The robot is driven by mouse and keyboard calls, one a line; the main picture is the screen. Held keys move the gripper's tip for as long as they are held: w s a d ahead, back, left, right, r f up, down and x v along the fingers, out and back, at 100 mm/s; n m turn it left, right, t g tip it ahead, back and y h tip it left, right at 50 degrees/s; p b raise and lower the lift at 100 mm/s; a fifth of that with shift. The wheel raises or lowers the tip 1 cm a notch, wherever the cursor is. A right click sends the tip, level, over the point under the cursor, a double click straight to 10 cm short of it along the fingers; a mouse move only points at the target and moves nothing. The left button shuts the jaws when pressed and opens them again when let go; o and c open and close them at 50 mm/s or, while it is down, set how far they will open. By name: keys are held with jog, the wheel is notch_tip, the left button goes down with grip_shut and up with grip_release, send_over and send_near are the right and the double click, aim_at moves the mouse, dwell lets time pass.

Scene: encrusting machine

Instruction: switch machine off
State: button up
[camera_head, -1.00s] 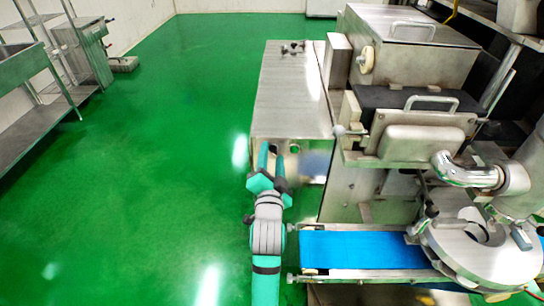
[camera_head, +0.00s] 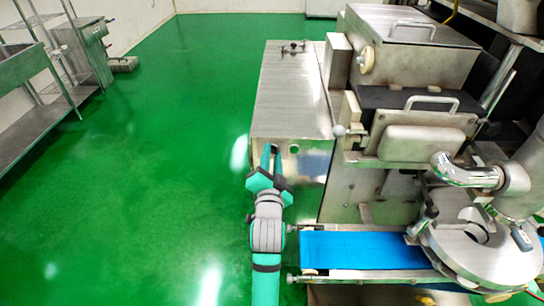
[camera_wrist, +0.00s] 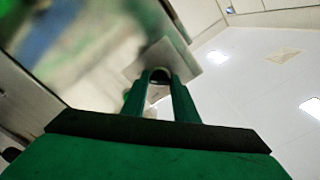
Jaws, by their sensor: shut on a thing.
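The machine is a large steel unit at the right, with a flat-topped steel cabinet (camera_head: 292,95) on its left side. A dark round knob (camera_wrist: 160,75) on a pale square plate (camera_wrist: 186,55) shows in the wrist view, between my fingertips. My gripper (camera_head: 271,152) is at the cabinet's near face, and its two fingers are shut on the knob. In the head view the knob is mostly hidden by the fingers. A second round dark spot (camera_head: 294,149) sits to the right on the same face. I cannot tell which way the knob is turned.
A blue conveyor belt (camera_head: 365,250) lies to the right of my arm, close to it. A round steel turntable (camera_head: 490,250) stands at the lower right. Steel shelving (camera_head: 40,90) is at the far left. The green floor (camera_head: 150,180) between is clear.

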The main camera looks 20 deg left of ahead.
jog(key=n, duration=0.8)
jog(key=shift+n, duration=0.3)
jog(key=n, duration=0.4)
jog(key=shift+d+f, duration=0.1)
jog(key=shift+n, duration=2.1)
jog(key=o, duration=1.1)
jog(key=shift+c, duration=0.2)
jog(key=shift+s+a, duration=0.1)
jog(key=shift+a, duration=0.1)
